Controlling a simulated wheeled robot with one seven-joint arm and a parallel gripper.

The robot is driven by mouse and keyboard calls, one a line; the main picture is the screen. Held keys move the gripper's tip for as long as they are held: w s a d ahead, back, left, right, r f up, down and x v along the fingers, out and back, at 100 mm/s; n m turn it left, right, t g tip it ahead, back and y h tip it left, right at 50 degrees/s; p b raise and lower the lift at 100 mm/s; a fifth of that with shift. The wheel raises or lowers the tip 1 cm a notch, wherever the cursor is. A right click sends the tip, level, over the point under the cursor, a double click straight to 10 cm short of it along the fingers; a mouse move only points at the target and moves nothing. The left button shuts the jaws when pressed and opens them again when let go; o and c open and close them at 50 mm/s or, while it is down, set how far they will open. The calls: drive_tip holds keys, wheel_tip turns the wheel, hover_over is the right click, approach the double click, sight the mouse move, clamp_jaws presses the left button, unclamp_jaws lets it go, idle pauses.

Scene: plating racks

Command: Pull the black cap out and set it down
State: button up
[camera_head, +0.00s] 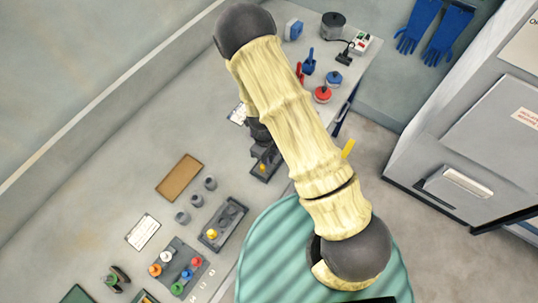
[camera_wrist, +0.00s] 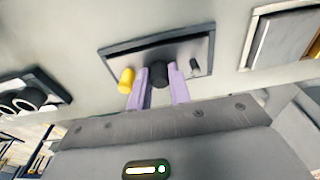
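The black cap (camera_wrist: 160,74) shows in the wrist view in front of a dark rack (camera_wrist: 190,50), between the two lilac fingers of my gripper (camera_wrist: 158,72). The fingers are apart, one on each side of the cap, with a narrow gap visible. The black cap cannot be made out there.
A tray of coloured caps (camera_head: 190,255) is further down. A brown board (camera_head: 179,177) lies at left. Bare bench (camera_head: 120,150) lies beyond it.

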sight(271, 157)
clamp_jaws()
drive_tip(key=shift+r, duration=0.2)
drive_tip(key=shift+r+p, duration=1.85)
drive_tip(key=shift+r, duration=0.1)
